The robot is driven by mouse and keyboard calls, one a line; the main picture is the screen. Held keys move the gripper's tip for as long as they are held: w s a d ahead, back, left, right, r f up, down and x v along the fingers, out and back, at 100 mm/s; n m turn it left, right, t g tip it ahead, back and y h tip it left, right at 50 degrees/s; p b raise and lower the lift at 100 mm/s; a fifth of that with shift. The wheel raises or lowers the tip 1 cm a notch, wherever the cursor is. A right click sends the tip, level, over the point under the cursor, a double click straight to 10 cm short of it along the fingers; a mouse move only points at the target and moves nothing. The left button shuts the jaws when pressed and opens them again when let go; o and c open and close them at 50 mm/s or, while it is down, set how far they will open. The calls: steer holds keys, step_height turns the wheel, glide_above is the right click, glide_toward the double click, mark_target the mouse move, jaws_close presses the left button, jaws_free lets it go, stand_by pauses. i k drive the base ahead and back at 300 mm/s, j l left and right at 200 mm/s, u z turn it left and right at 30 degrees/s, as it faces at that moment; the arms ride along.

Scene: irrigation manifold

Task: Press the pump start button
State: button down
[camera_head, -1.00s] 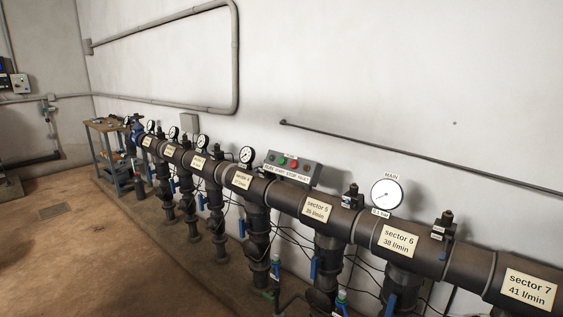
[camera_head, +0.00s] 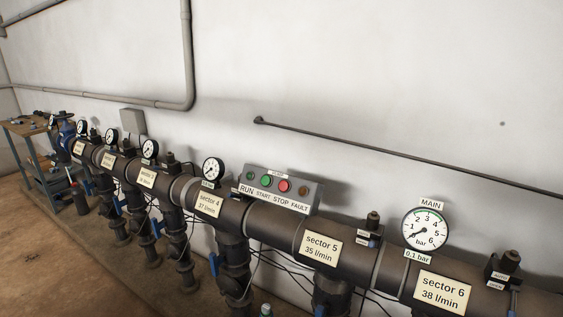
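The pump control box (camera_head: 314,196) is a grey sloped panel behind the manifold pipe, near the middle of the head view. Its labels read RUN, START, STOP and FAULT. The green START button (camera_head: 266,181) is second from the left. The red STOP button (camera_head: 284,186) is just right of it. A dark green RUN lamp (camera_head: 250,176) is at the left end and a dark FAULT lamp (camera_head: 303,190) at the right end. My gripper is not in view.
The dark manifold pipe (camera_head: 270,222) runs across in front of the box, with valves and cables below. A MAIN gauge (camera_head: 425,229) reading near 0.1 bar stands to the right. A workbench (camera_head: 35,150) is at far left. Open floor (camera_head: 40,250) lies at lower left.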

mark_target(266, 181)
steer(key=i+j+z, duration=0.3)
steer(key=i+j, duration=0.2)
steer(key=j, duration=0.25)
steer(key=i+j+z, duration=0.15)
steer(key=j, duration=0.3)
steer(key=i, duration=0.1)
